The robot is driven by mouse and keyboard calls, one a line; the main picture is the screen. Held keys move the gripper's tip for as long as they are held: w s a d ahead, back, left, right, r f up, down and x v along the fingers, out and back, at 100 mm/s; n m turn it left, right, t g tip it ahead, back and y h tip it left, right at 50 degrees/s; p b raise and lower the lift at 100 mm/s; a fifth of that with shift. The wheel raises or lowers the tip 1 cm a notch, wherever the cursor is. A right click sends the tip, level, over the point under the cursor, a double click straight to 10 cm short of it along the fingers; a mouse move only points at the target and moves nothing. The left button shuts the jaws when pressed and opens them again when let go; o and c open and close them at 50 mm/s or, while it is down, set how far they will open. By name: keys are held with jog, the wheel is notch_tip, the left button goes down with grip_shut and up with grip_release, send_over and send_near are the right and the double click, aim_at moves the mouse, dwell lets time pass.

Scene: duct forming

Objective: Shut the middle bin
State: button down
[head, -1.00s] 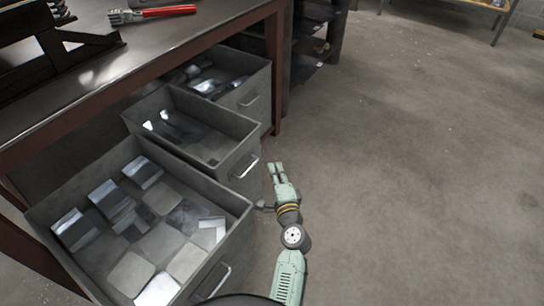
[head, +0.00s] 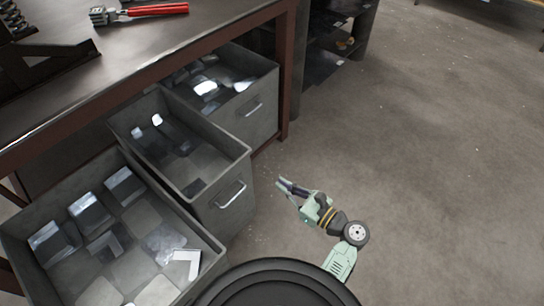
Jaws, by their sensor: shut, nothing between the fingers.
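The middle bin (head: 215,160) is a grey metal drawer pulled out from under the workbench, with a silver handle (head: 231,194) on its front. A few dark and shiny pieces lie inside it. My gripper (head: 281,182) is to the right of the bin's front, pointing toward it, shut and empty. A gap of floor shows between my gripper and the bin in the picture.
The near bin (head: 196,232), holding several metal pieces, is pulled out at lower left. A red-handled tool (head: 158,11) lies on the bench. Open floor (head: 430,150) spreads to the right.

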aim_at(242, 157)
jog(key=p+x, duration=0.2)
jog(key=x, duration=1.2)
jog(key=shift+s, duration=0.15)
jog(key=shift+a, duration=0.1)
jog(key=shift+a, duration=0.15)
jog(key=b+x, duration=0.7)
jog(key=x, duration=2.3)
jog(key=shift+w+a+r, duration=0.15)
jog(key=shift+w+r, duration=0.1)
jog(key=shift+w, duration=0.15)
jog(key=shift+r, duration=0.1)
